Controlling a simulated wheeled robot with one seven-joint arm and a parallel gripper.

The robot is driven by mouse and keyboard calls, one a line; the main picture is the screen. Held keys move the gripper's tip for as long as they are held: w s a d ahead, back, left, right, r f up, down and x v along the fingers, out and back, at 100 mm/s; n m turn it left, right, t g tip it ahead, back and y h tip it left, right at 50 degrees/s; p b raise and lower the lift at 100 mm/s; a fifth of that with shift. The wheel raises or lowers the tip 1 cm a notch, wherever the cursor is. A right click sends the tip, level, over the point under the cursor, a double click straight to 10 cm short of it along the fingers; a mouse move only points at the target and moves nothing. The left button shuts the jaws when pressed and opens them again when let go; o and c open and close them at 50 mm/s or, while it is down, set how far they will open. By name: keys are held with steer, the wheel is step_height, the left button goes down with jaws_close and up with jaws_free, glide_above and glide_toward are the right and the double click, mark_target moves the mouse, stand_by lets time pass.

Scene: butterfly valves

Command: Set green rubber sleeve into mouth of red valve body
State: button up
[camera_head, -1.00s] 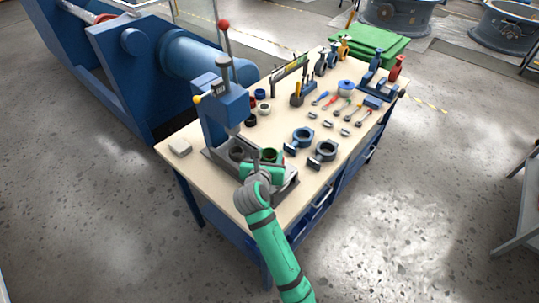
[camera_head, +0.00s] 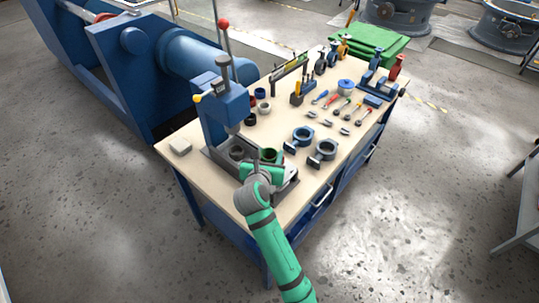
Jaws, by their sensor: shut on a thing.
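The green rubber sleeve (camera_head: 270,155) is a short dark-green ring at the front of the bench, right of the blue press. My gripper (camera_head: 266,162) is shut on it. The sleeve's open top faces up, and its lower part is hidden by my gripper. I cannot tell whether it touches anything below. A red upright thing (camera_head: 397,66) stands at the far right corner of the bench, too small to tell whether it is the red valve body. No other red body shows clearly.
The blue press (camera_head: 226,108) with its red-knobbed lever stands left of my gripper, a grey ring (camera_head: 237,154) on its base. A blue ring body (camera_head: 302,138) and a grey one (camera_head: 325,151) lie to the right. Small sleeves (camera_head: 264,108) and tools lie behind.

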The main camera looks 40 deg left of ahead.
steer(key=shift+s+f, duration=0.1)
steer(key=shift+f, duration=0.8)
stand_by(0.7)
steer(key=o, duration=1.1)
steer(key=shift+a, duration=0.1)
steer(key=shift+d+r, duration=0.2)
steer(key=shift+r, duration=0.5)
step_height(320, 180, up, 6)
steer(key=shift+a+r, duration=0.1)
steer(key=shift+a, duration=0.05)
